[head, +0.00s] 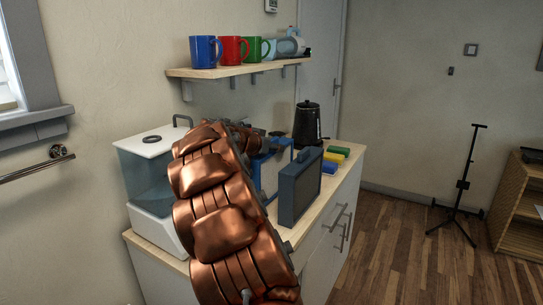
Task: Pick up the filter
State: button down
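A flat, dark blue-grey framed panel (300,188) stands upright near the front edge of the counter; it looks like the filter, but I cannot be sure. Just behind it is a brighter blue frame (284,158), partly hidden by my copper arm. My arm rises from the bottom of the view and bends right over the counter. My gripper (279,139) seems to be at the arm's far end, above the blue frame and behind the panel. It is small and dark, and its fingers are not clear. I see no sign that it touches the panel.
A clear tank with a white lid (158,140) stands left of my arm. A black kettle (307,125) and coloured blocks (334,159) are farther back on the counter (345,170). A wall shelf (225,70) with mugs hangs above.

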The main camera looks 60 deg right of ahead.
aim_at(274, 138)
notch_tip(274, 138, up, 3)
jog(key=shift+w+r, duration=0.1)
jog(key=shift+s+a+b, duration=0.25)
jog(key=shift+s+a, duration=0.05)
jog(key=shift+a, duration=0.35)
jog(key=shift+s+a+b, duration=0.25)
jog(key=shift+a, duration=0.35)
jog(key=s+a+b, duration=0.1)
jog(key=s+a, duration=0.1)
jog(key=a, duration=0.4)
jog(key=s+a+r+b, duration=0.1)
jog(key=s+a, duration=0.1)
jog(key=a, duration=0.4)
jog(key=shift+s+a+r, duration=0.15)
jog(key=shift+s+a, duration=0.1)
jog(key=shift+s, duration=0.15)
